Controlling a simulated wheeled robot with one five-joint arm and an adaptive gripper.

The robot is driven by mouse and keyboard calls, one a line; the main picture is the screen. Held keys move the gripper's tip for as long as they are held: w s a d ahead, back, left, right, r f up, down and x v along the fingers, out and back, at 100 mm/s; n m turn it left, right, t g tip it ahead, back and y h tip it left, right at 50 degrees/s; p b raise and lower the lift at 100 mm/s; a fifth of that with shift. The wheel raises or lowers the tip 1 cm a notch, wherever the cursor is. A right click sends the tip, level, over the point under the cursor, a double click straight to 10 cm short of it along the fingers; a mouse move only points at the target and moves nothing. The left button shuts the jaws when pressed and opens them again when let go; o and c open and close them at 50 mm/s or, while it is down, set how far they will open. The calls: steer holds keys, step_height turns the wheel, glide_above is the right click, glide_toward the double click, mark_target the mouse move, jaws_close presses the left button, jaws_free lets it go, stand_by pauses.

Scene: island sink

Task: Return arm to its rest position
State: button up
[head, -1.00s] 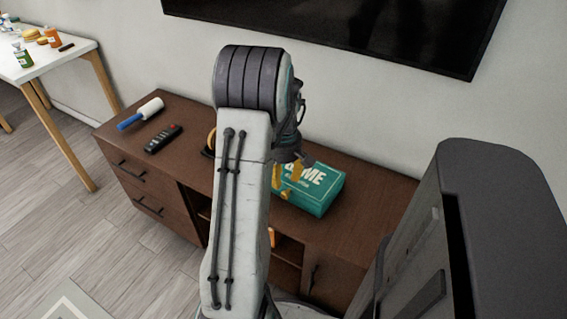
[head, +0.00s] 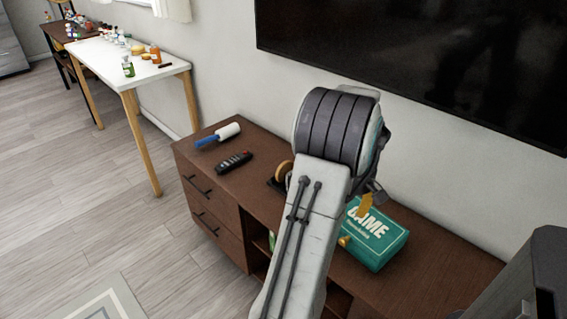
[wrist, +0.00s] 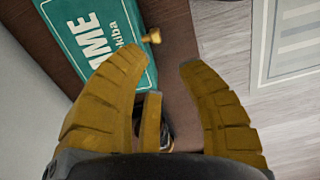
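The gripper hangs above the dark brown cabinet (head: 262,178). The teal box (head: 377,238) lettered "GAME" lies on the cabinet top; it also shows in the wrist view (wrist: 95,35), beyond the left finger. A small gold knob-like piece (wrist: 152,37) is beside the box.
A blue-and-white roller (head: 218,135) and a black remote (head: 234,161) lie at the cabinet's left end. A wall screen (head: 420,60) hangs above. A white table (head: 105,60) with bottles stands at the back left. The floor (head: 70,190) at left is clear.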

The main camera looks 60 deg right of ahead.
stand_by(0.3)
steer(key=w+a+r+n, duration=0.1)
steer(key=w+a+r, duration=0.2)
steer(key=w+a, duration=0.65)
steer(key=w+a+r+n, duration=0.1)
steer(key=w+a+r, duration=0.3)
steer(key=w+a, duration=0.55)
steer(key=s+a+n+t, duration=0.1)
steer(key=s+a, duration=0.1)
steer(key=a, duration=0.9)
steer(key=s+a+n+t, duration=0.1)
steer(key=s+a, duration=0.2)
steer(key=a, duration=0.8)
step_height(320, 180, up, 15)
steer(key=t+p, duration=0.1)
steer(key=p, duration=1.3)
steer(key=shift+d, duration=0.2)
steer(key=shift+s, duration=0.1)
